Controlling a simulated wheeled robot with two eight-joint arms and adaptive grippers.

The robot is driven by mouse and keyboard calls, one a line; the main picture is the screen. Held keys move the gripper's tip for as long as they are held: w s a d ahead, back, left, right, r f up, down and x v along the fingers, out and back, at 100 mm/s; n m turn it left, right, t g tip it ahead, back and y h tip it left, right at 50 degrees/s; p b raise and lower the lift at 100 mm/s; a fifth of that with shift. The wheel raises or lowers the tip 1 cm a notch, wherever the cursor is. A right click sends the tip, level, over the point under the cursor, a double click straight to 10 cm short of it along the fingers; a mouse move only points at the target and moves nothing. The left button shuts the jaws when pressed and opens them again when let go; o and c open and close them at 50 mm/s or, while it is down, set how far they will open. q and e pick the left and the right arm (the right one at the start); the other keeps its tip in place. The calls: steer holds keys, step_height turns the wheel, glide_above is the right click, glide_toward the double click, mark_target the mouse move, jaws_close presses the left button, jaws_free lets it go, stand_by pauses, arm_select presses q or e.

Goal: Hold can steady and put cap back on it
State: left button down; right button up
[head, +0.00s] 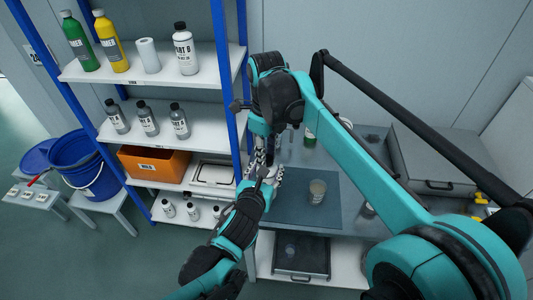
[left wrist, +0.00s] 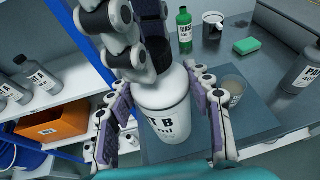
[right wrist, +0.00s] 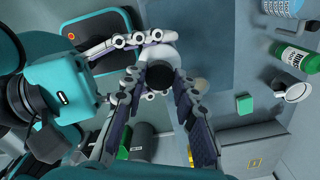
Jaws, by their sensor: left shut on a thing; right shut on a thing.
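The white can labelled PART B (left wrist: 165,122) stands between the two fingers of my left gripper (left wrist: 165,115), which is shut on its sides. The black cap (left wrist: 158,54) is at the can's top, above its shoulder. My right gripper (right wrist: 160,88) comes in from above and is shut on the cap, which also shows in the right wrist view (right wrist: 160,76). I cannot tell whether the cap is seated on the neck or just above it. In the head view my arms largely hide the can and cap.
A cup (head: 317,191) stands on the dark mat (head: 290,212) beside the can. Behind are a green bottle (left wrist: 185,28), a mug (left wrist: 213,26) and a green sponge (left wrist: 247,46). A grey bottle (left wrist: 301,70) stands at the right. A shelf rack (head: 145,75) with bottles is at the left.

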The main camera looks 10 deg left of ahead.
steer(key=m, duration=0.3)
steer(key=shift+w, duration=0.1)
steer(key=o, duration=0.7)
steer(key=shift+r, duration=2.3)
steer(key=shift+c, duration=0.5)
